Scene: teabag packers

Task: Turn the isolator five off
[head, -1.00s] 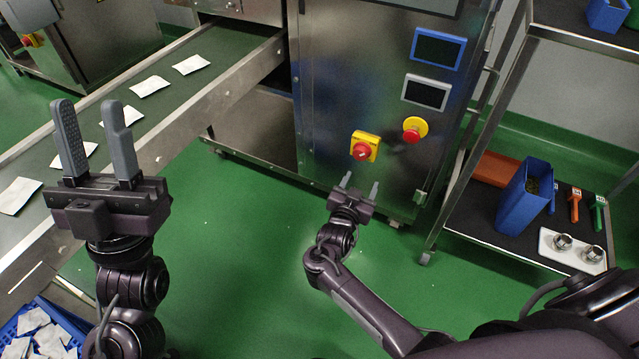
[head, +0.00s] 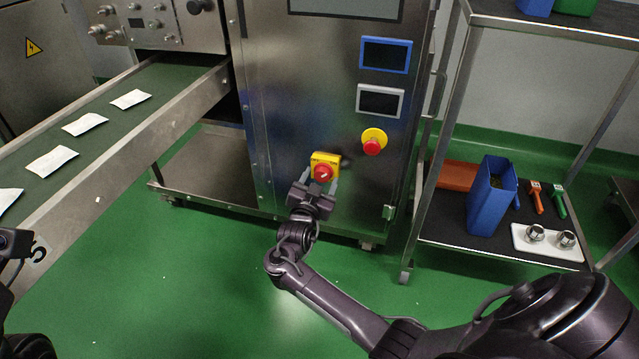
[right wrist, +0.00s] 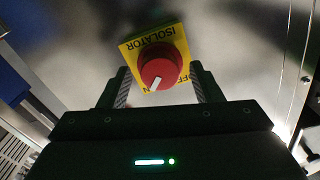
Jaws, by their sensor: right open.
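The isolator is a yellow plate (head: 325,158) with a red rotary knob (head: 322,172), low on the steel cabinet front. My right gripper (head: 319,184) is open just in front of it, one finger on each side of the knob. In the right wrist view the knob (right wrist: 160,66) lies between and slightly beyond the fingers of this gripper (right wrist: 160,88), with visible gaps on both sides. Its white mark points down-left, near the partly hidden ON lettering. "ISOLATOR" reads upside down. Only a dark part of my left arm shows at the left edge; its jaws are out of view.
A red emergency button on a yellow base (head: 373,142) sits right of the isolator, below two small screens. A conveyor (head: 120,150) with white teabag packets runs at left. A cart (head: 450,225) with a blue bin stands at right. Green floor in front is clear.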

